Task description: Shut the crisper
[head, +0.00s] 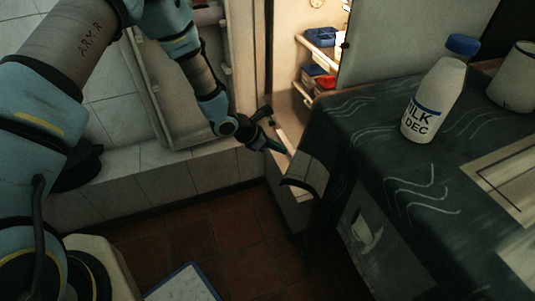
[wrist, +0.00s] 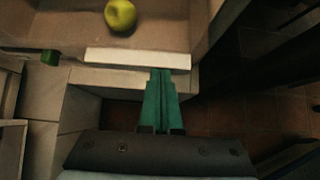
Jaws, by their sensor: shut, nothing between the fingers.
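The crisper (wrist: 137,58) shows in the wrist view as an open-topped drawer with a pale front rim. A yellow-green apple (wrist: 120,15) lies inside it. The drawer appears pulled out, but how far I cannot tell. My gripper (wrist: 161,75) has its teal fingers shut together and empty, with the tips at or very near the rim's right part. I cannot tell whether they touch it. In the head view my gripper (head: 280,147) is low in front of the open fridge, and the table hides part of the crisper.
A table with a dark patterned cloth (head: 385,165) stands close on the right, bearing a milk bottle (head: 432,100) and a white cup (head: 514,80). Fridge shelves hold a blue container (head: 321,37) and a red one (head: 324,83). Tiled floor (head: 225,235) is open below the gripper.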

